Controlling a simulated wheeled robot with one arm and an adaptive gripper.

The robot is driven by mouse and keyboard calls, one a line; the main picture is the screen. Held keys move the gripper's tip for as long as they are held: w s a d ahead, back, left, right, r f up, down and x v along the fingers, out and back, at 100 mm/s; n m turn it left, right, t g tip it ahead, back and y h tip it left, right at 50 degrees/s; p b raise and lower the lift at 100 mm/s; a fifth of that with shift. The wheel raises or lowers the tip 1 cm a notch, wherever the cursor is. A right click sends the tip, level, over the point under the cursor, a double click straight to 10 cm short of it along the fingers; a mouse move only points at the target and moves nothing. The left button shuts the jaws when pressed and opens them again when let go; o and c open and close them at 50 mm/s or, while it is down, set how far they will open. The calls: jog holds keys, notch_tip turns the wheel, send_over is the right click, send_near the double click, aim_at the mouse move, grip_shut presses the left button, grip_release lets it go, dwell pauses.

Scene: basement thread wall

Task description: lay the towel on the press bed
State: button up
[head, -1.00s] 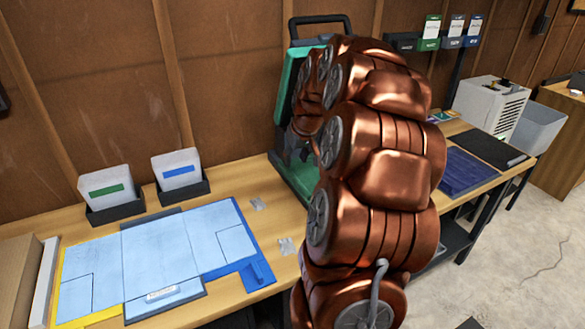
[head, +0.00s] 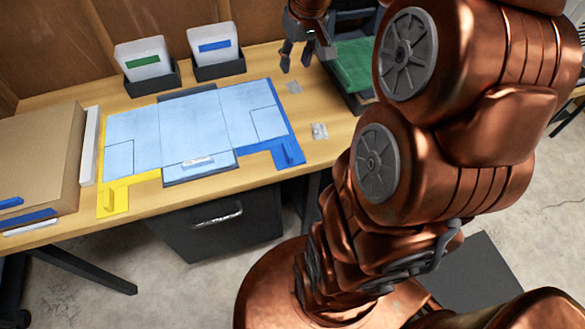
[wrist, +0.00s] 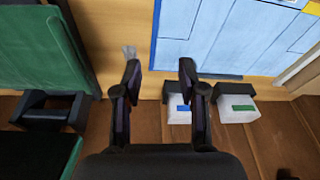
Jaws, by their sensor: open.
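A flat light blue sheet (head: 195,122) with seam-like lines covers the folding board; I cannot tell whether it is the towel or the board's own surface. It also shows at the top right of the wrist view (wrist: 225,35). The green press bed (head: 355,62) lies right of the board, partly hidden by my arm. A green panel of the press (wrist: 40,45) fills the upper left of the wrist view. My gripper (head: 297,62) is open and empty between board and press, above the table. Its spread fingers (wrist: 160,68) show nothing between them.
Two bins with green-labelled (head: 143,62) and blue-labelled (head: 213,48) white stacks stand behind the board. A cardboard box (head: 40,150) is at the left. Small clear packets (head: 319,131) lie on the wooden table (head: 335,150). Yellow (head: 113,197) and blue (head: 287,152) tabs edge the board.

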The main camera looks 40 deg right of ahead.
jog(key=s+a+f+n+g, duration=0.1)
jog(key=s+a+f+g, duration=0.15)
jog(key=s+a, duration=0.85)
jog(key=s+a+f+g, duration=0.1)
jog(key=s+a+f, duration=0.1)
jog(key=s+a, duration=0.2)
jog(key=s+a+f+n+g, duration=0.1)
jog(key=s+a, duration=0.3)
jog(key=s, duration=0.4)
jog(key=shift+s+f, duration=0.35)
jog(key=shift+f, duration=0.4)
jog(key=shift+w+r+p, duration=0.25)
jog(key=shift+r+p, duration=0.4)
jog(key=shift+p, duration=0.05)
jog(key=shift+s+d, duration=0.1)
